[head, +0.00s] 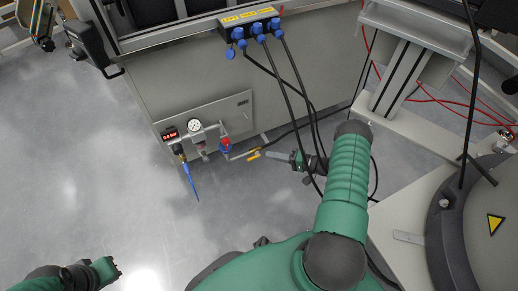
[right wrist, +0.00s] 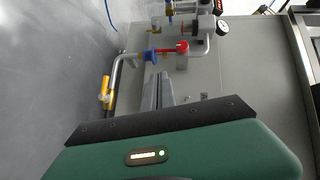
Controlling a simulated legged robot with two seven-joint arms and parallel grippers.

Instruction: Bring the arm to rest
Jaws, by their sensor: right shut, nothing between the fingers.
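My right arm (head: 346,180) reaches down from the bottom of the head view, bent at a dark elbow. My right gripper (head: 268,154) points left, close to the front of the grey cabinet, with its grey fingers together and empty. In the right wrist view the shut fingers (right wrist: 158,78) stand just below a red valve handle (right wrist: 173,48). I see no contact with either. Part of my left arm (head: 75,273) shows at the bottom left; its fingers are not visible.
The grey cabinet panel (head: 225,110) carries a pressure gauge (head: 194,125), a red valve (head: 226,145) and a hanging blue hose (head: 189,180). Black cables hang from blue plugs (head: 258,29) near my right forearm. A round machine (head: 480,225) stands at right. Floor at left is clear.

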